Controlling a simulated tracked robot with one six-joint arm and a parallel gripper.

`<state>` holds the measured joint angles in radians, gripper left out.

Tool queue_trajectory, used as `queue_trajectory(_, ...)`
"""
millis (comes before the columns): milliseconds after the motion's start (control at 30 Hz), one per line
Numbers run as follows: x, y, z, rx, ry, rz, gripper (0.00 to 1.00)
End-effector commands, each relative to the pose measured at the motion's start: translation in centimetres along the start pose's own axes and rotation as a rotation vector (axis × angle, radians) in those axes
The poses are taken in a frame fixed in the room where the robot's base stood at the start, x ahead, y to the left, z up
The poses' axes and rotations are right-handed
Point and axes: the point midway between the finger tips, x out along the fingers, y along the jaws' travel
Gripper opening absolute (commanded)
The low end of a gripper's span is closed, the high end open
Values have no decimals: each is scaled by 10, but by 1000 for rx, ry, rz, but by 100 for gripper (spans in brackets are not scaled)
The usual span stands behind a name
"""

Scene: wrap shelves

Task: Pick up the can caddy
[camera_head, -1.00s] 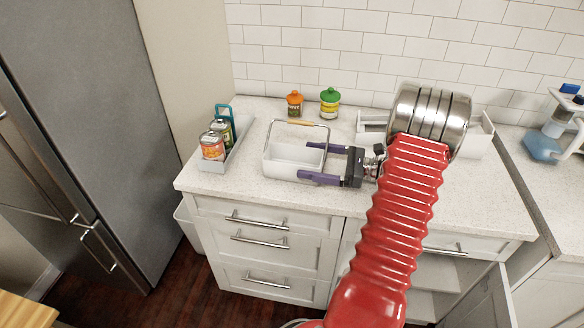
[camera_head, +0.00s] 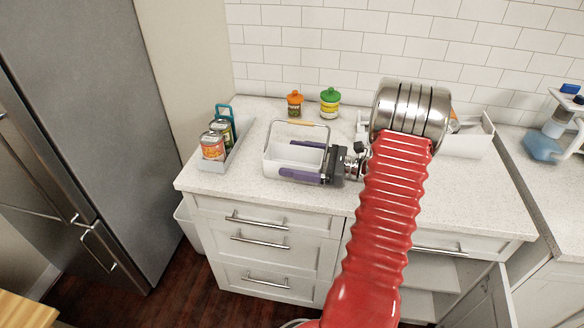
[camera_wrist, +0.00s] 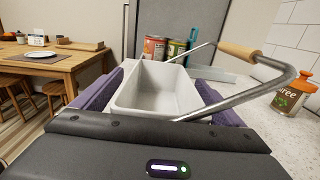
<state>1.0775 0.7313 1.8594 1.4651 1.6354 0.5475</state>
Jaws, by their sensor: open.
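The can caddy (camera_head: 232,153) is a light grey tray with a teal handle (camera_head: 224,111) and several cans (camera_head: 213,146), on the counter at left. In the wrist view the cans (camera_wrist: 155,47) show beyond a white bin (camera_wrist: 155,90). The white bin (camera_head: 280,164) has a wire handle with a wooden grip (camera_head: 301,122). My gripper (camera_head: 282,160) is open, its purple fingers on either side of this bin. I cannot tell whether they touch it. The bin sits on the counter, right of the can caddy.
An orange-lidded jar (camera_head: 295,104) and a green-lidded jar (camera_head: 330,102) stand behind the bin by the tiled wall. A white holder (camera_head: 466,140) stands at right, partly behind my arm. A fridge (camera_head: 80,130) borders the left. The counter front (camera_head: 230,183) is clear.

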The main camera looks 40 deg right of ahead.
Motion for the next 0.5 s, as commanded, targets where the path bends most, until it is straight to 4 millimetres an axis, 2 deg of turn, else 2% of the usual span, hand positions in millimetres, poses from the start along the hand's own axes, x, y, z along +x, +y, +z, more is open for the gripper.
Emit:
queue_trajectory(233,0,0,0,0,0,0,92)
queue_trajectory(500,0,0,0,0,0,1,74)
